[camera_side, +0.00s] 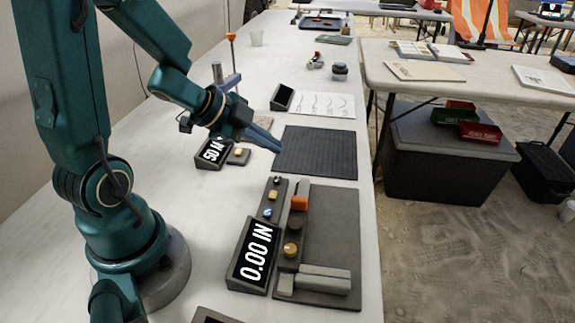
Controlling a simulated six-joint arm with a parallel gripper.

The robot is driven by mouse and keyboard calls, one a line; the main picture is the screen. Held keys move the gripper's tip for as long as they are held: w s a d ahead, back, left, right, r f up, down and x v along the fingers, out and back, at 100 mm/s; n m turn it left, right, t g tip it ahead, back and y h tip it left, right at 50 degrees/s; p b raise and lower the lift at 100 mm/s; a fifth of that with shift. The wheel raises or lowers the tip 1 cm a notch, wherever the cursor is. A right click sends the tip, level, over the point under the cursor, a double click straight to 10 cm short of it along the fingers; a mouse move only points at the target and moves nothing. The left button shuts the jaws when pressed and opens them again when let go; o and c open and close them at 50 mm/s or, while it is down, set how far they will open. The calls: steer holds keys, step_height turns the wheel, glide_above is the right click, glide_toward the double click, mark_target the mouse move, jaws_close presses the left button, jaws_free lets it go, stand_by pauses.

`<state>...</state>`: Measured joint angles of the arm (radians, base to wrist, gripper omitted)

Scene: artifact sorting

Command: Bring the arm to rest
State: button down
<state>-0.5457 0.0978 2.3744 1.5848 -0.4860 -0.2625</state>
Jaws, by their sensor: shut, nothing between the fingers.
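My gripper (272,142) is shut and empty. It is at the end of my teal arm and hangs over the white table (215,262). Its fingertips point right, near the left upper corner of a dark grey mat (318,152). I cannot tell how high above the table the fingers are.
A display reading 0.00 N (254,255) stands beside a dark board (335,225) with a grey block (322,278). A sheet with drawings (325,104) lies beyond the mat. A second table (455,70) stands right.

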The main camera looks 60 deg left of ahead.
step_height(320, 180, up, 12)
steer(key=d+r+n+t+y, duration=0.1)
steer(key=d+n+t+y, duration=0.2)
steer(key=n+t+y, duration=0.15)
steer(key=s+d+f+n+g+h, duration=0.1)
steer(key=s+d+f+n+g, duration=0.2)
steer(key=s, duration=0.3)
steer(key=s+d+f+n+g+h, duration=0.2)
steer(key=s+d+f+n+g, duration=0.1)
steer(key=s+g, duration=0.2)
steer(key=shift+s+d, duration=0.25)
steer(key=shift+s, duration=0.4)
